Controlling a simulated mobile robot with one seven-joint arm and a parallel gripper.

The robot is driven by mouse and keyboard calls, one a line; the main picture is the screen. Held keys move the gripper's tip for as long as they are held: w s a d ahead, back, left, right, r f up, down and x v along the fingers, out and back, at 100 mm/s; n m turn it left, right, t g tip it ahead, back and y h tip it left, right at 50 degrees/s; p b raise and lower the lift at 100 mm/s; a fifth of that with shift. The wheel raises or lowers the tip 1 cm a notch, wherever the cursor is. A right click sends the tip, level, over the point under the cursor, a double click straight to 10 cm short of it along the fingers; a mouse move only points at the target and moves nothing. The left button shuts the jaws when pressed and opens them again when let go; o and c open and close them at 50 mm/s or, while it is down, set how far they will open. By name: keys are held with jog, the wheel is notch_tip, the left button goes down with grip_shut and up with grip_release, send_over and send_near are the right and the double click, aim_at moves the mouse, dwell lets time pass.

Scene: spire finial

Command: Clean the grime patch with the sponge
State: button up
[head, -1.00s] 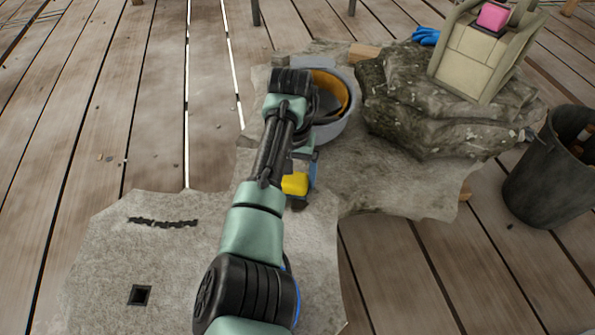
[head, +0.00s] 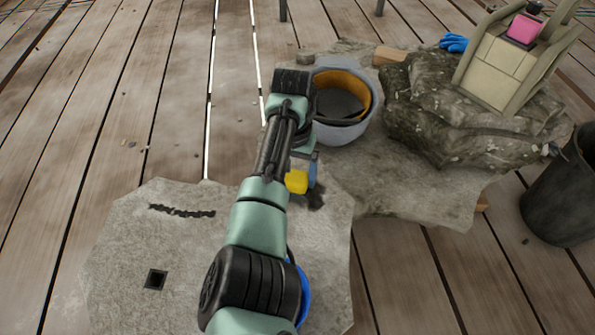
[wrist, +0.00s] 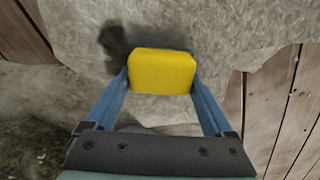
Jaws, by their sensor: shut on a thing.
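My gripper (head: 304,178) is shut on a yellow sponge (head: 296,181). In the wrist view the sponge (wrist: 162,71) sits between the two blue fingers of the gripper (wrist: 161,80). A dark, smudged grime patch (head: 316,198) lies on the pale stone slab (head: 235,190), just to the right of and below the sponge in the head view. In the wrist view the grime patch (wrist: 113,42) shows beyond the sponge's upper left corner, and the sponge may hide part of it. I cannot tell whether the sponge touches the stone.
A bucket with an orange inside (head: 348,130) stands beyond the gripper. Blue gloves (head: 454,43) lie behind. A dark bin (head: 560,200) is at right. The slab has a square hole (head: 156,279).

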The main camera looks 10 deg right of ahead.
aim_at(301, 183)
jog(key=shift+w+a, duration=0.15)
jog(key=shift+a, duration=0.45)
jog(key=shift+w+a, duration=0.15)
jog(key=shift+a, duration=0.4)
jog(key=shift+s+r+p, duration=0.1)
jog(key=shift+p, duration=0.2)
jog(key=shift+s+a+p, duration=0.1)
jog(key=shift+s+p, duration=0.1)
jog(key=shift+p, duration=0.25)
jog(key=shift+s+a+p, duration=0.15)
jog(key=shift+s+p, duration=0.45)
jog(key=shift+p, duration=0.35)
jog(key=shift+s+a+p, duration=0.15)
jog(key=shift+s+p, duration=0.4)
jog(key=shift+p, duration=0.4)
jog(key=shift+d, duration=0.1)
jog(key=shift+s+d+p, duration=0.3)
jog(key=shift+d+p, duration=0.4)
jog(key=shift+d, duration=0.3)
jog(key=shift+s+d+p, duration=0.25)
jog(key=shift+d+p, duration=0.4)
jog(key=shift+d, duration=0.35)
jog(key=shift+s+d+p, duration=0.3)
jog(key=shift+d+p, duration=0.1)
jog(key=shift+d, duration=0.45)
